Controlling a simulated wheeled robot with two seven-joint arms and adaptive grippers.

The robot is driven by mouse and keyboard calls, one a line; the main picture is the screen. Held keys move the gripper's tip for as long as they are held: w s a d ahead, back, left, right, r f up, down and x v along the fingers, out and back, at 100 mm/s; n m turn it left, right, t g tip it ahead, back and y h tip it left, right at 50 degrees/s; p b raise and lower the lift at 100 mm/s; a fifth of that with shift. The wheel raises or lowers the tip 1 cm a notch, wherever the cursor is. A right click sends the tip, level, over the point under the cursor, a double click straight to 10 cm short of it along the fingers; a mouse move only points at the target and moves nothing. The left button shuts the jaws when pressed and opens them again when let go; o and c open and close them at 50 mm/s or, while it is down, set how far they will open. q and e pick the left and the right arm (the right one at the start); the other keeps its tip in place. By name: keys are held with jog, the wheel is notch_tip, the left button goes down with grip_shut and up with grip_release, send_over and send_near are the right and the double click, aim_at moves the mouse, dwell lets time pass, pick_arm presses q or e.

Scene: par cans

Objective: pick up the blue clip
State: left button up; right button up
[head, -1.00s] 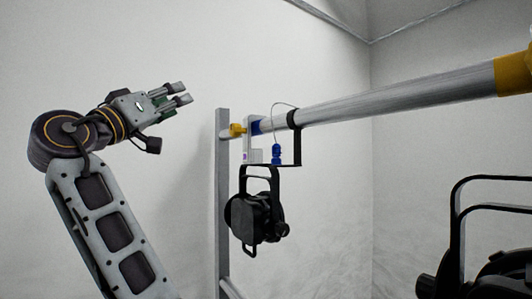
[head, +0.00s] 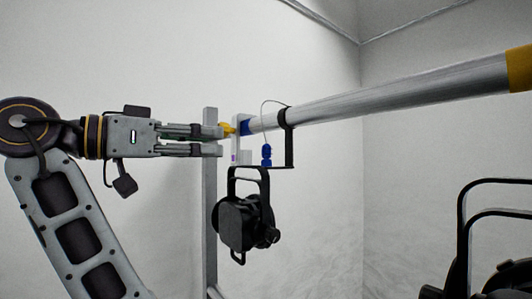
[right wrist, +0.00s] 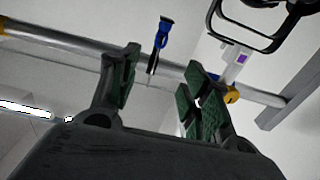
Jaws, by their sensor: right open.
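The blue clip (head: 267,154) hangs on a thin cable below the metal pipe, next to the black bracket. It also shows in the right wrist view (right wrist: 161,36), above and between my finger tips and apart from them. My right gripper (head: 220,140) points right in the head view, its tips left of the clip and near the upright post. Its two green-padded fingers (right wrist: 163,62) stand apart with nothing between them. My left gripper is not in view.
A black par can (head: 243,222) hangs under the pipe (head: 400,92) below the clip. A yellow fitting (head: 228,129) and a white clamp (head: 238,152) lie between my gripper and the clip. Another black lamp (head: 495,260) stands at the lower right.

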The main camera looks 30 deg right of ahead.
jog(key=shift+s, duration=0.1)
jog(key=p, duration=0.1)
send_near(264, 147)
jog(key=shift+d+r, duration=0.15)
jog(key=shift+d, duration=2.3)
jog(key=shift+w+d+p, duration=0.2)
jog(key=shift+d+p, duration=0.2)
jog(key=shift+d, duration=0.9)
jog(key=shift+w+d+p, duration=0.2)
jog(key=shift+d+p, duration=0.2)
jog(key=shift+d, duration=0.95)
